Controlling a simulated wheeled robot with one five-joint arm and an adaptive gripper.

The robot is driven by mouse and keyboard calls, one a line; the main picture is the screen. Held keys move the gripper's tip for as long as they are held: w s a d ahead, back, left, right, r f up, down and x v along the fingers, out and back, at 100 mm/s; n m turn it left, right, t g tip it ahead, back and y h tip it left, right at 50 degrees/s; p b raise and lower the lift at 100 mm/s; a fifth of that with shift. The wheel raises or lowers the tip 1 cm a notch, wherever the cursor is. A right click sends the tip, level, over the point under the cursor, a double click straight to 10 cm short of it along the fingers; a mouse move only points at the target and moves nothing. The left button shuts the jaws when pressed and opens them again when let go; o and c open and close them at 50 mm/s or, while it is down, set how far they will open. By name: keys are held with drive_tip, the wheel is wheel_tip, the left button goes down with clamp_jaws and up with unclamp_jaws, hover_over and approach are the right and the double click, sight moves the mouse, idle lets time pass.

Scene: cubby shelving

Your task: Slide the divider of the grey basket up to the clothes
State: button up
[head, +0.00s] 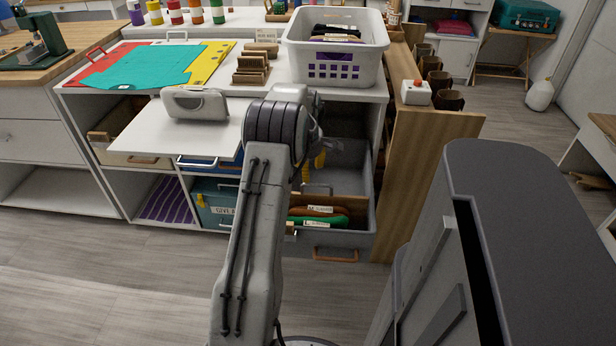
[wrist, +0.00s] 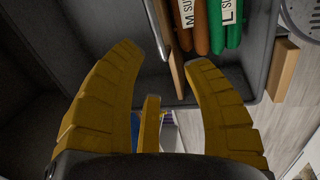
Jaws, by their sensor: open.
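The grey basket (head: 345,238) is pulled out of the shelving's lower right cubby; its grey wall also shows in the wrist view (wrist: 259,65). Brown and green rolled clothes (head: 322,220) with size labels lie at its front end; in the wrist view they are at the top (wrist: 214,25). The wooden divider (head: 338,201) stands upright just behind them; in the wrist view it shows edge-on (wrist: 174,50). My gripper (head: 317,163) is over the basket behind the divider. Its yellow fingers are open (wrist: 165,58), with the divider's edge showing between the tips. Contact cannot be told.
A white laundry basket (head: 335,70) stands on the counter above. A wooden side panel (head: 423,180) borders the grey basket on the right. A white pull-out board (head: 170,133) with a grey case lies left of my arm. Open floor is in front.

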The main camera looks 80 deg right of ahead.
drive_tip(key=shift+a+r, duration=0.25)
drive_tip(key=shift+r, duration=1)
drive_tip(key=shift+a+r, duration=0.25)
drive_tip(key=shift+r, duration=1)
